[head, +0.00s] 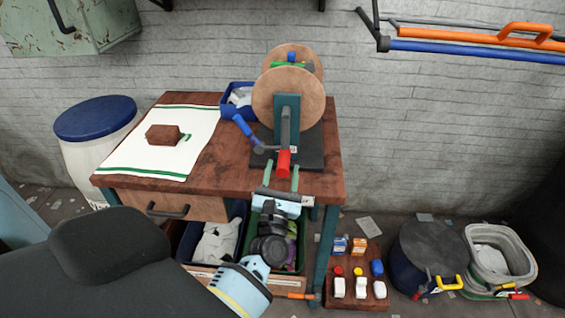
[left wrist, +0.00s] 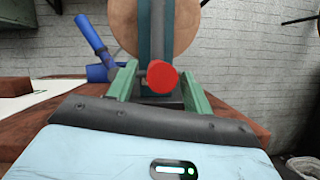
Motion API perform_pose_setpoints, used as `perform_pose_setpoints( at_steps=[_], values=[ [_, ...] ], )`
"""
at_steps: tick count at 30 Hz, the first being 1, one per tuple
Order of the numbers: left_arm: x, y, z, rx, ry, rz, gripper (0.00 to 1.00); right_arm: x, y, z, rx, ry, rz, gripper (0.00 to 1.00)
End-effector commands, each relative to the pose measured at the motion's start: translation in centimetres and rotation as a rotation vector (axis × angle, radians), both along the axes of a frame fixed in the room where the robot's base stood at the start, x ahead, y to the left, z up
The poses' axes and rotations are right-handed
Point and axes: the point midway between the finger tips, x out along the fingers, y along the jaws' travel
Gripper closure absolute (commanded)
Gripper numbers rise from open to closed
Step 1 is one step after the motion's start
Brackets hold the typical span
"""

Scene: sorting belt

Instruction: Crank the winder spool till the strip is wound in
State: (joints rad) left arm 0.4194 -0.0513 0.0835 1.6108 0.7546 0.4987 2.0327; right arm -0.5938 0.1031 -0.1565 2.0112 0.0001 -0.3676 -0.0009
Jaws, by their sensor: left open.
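The winder spool (head: 289,97) has two round wooden flanges on a teal stand, on a black base at the table's right side. Its grey crank arm hangs down, with a red grip (head: 283,164) at its lower end. In the left wrist view, the red grip (left wrist: 162,76) points at the camera. My left gripper (head: 283,169) is open, its green fingers on either side of the red grip; I see gaps in the wrist view (left wrist: 160,72). A blue-handled lever (head: 244,129) stands left of the crank. Little of any strip shows between the flanges. My right gripper is out of view.
The wooden table (head: 222,180) carries a white, green-striped cloth (head: 120,162) with a brown block (head: 164,135), and a blue bin (head: 228,112) behind. Bins stand below. A low board (head: 352,298) with several coloured items and a dark drum (head: 428,255) are at right.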

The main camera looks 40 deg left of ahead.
Motion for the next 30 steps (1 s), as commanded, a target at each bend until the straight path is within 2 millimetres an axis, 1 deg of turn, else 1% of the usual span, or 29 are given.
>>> perform_pose_setpoints(
  at_steps=[1,3,6,16,17,27,28,30],
  values=[
    [0.6,0.3,0.5,0.001,-0.002,0.001,0.5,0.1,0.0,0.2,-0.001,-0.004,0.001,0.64],
    [1.2,0.6,0.7,0.001,-0.002,0.001,0.5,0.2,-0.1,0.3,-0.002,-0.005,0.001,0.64],
    [1.7,0.9,0.8,0.0,-0.001,0.001,0.5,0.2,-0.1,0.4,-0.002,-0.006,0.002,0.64],
    [2.0,1.1,0.8,0.0,0.001,0.001,0.5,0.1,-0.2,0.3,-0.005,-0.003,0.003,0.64],
    [2.0,1.1,0.8,0.0,0.001,0.001,0.52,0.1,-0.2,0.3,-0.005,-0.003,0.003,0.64],
    [2.0,1.0,0.8,0.0,0.001,0.001,0.97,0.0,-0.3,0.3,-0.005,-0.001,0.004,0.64],
    [2.0,1.0,0.8,0.0,0.001,0.001,1.0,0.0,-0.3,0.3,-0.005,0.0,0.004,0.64],
    [2.0,1.0,0.8,0.0,0.001,0.001,1.0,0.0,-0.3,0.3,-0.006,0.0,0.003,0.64]
  ],
)
